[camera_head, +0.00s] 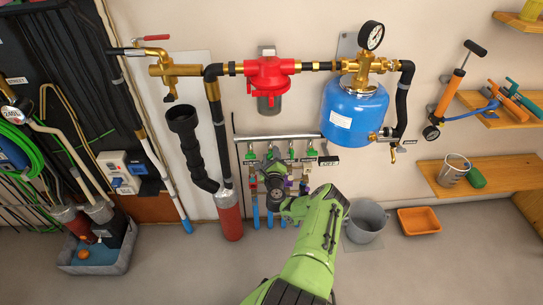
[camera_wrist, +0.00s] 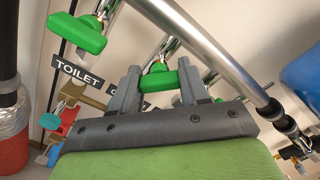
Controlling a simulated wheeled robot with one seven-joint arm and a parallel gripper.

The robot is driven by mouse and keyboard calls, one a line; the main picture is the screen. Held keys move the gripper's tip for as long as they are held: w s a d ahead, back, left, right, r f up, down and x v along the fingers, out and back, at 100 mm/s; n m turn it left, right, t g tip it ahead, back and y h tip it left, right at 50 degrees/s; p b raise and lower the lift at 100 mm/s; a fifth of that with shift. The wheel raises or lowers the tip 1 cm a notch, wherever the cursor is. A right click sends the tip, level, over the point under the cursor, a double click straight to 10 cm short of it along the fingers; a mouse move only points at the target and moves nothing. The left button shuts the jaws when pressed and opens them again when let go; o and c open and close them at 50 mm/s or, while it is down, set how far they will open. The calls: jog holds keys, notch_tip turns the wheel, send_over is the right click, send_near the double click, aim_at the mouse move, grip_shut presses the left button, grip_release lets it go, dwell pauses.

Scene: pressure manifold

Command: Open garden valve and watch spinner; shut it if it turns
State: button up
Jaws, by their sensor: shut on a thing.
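My gripper (camera_wrist: 159,70) has its two grey fingers on either side of a green valve handle (camera_wrist: 157,82) under the chrome rail, and it is shut on that handle. The label beside this handle is mostly covered by a finger, so its name cannot be read in full. Another green handle (camera_wrist: 78,33) sits to the left, above a label reading TOILET (camera_wrist: 77,74). In the head view my gripper (camera_head: 273,168) is at the valve row below the chrome rail (camera_head: 285,136). I cannot make out a spinner for certain; small coloured parts below the valves are partly hidden by my arm.
A blue tank (camera_head: 352,110) with a gauge (camera_head: 371,36) hangs at upper right of the valves. A red filter (camera_head: 268,73) is above them. A grey bucket (camera_head: 366,222) and an orange tray (camera_head: 419,221) are on the floor at right. A red cylinder (camera_head: 229,217) stands left.

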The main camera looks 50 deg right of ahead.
jog(key=n, duration=0.4)
jog(key=shift+r+n, duration=0.1)
jog(key=shift+n, duration=0.2)
jog(key=shift+n+p, duration=0.3)
jog(key=shift+n, duration=1.6)
jog(key=o, duration=1.1)
jog(key=shift+c, duration=0.2)
